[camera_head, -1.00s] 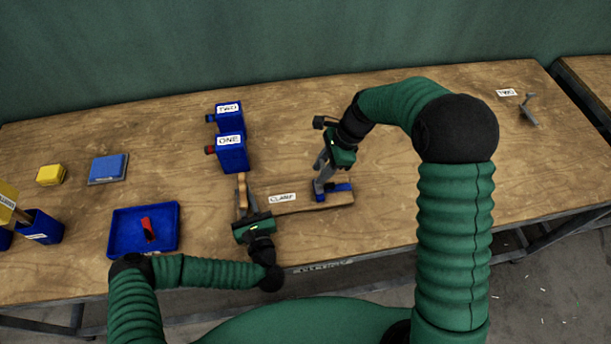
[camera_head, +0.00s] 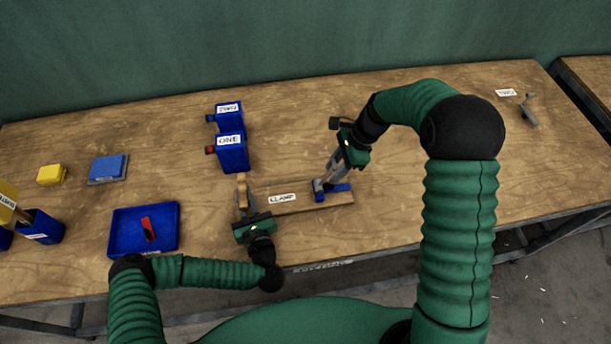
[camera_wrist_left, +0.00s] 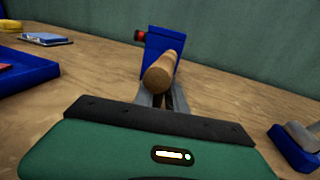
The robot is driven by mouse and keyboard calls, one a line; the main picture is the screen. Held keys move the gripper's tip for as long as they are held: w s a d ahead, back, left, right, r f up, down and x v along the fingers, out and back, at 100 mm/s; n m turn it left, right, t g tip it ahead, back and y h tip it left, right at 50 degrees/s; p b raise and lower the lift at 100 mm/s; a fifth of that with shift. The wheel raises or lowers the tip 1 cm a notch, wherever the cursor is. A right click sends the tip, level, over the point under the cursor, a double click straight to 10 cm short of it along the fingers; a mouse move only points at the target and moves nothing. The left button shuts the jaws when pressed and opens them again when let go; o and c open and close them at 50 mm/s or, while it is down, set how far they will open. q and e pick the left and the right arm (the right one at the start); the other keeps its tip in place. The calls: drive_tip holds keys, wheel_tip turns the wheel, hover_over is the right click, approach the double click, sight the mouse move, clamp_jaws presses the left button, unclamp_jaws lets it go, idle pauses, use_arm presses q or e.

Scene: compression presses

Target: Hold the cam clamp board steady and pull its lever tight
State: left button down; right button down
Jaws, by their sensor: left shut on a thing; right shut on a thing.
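The clamp board (camera_head: 310,203) is a wooden strip with a "CLAMP" label lying on the table near its front edge. At its left end stands a round wooden post (camera_head: 242,186), also seen in the left wrist view (camera_wrist_left: 160,73). My left gripper (camera_head: 243,208) is shut on this post. At the board's right end is a blue clamp (camera_head: 337,191), partly visible in the left wrist view (camera_wrist_left: 294,150). My right gripper (camera_head: 326,180) is shut on the clamp's grey lever, which is mostly hidden by the fingers.
Two blue boxes labelled ONE (camera_head: 233,155) and TWO (camera_head: 227,115) stand behind the post. A blue tray (camera_head: 118,246) with a red piece, a blue block (camera_head: 108,168) and a yellow block (camera_head: 52,174) are at left.

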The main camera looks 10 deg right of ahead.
use_arm(q)
drive_tip(key=shift+a, duration=0.1)
use_arm(e)
drive_tip(key=shift+d+f, duration=0.4)
drive_tip(key=shift+d, duration=0.2)
drive_tip(key=c, duration=1.5)
unclamp_jaws()
drive_tip(key=shift+f, duration=0.1)
use_arm(q)
drive_tip(key=shift+w, duration=0.1)
use_arm(e)
drive_tip(key=o, duration=0.6)
drive_tip(key=shift+w, duration=0.1)
drive_tip(key=shift+a, duration=0.1)
use_arm(q)
drive_tip(key=c, duration=1.3)
unclamp_jaws()
use_arm(e)
drive_tip(key=v, duration=1.2)
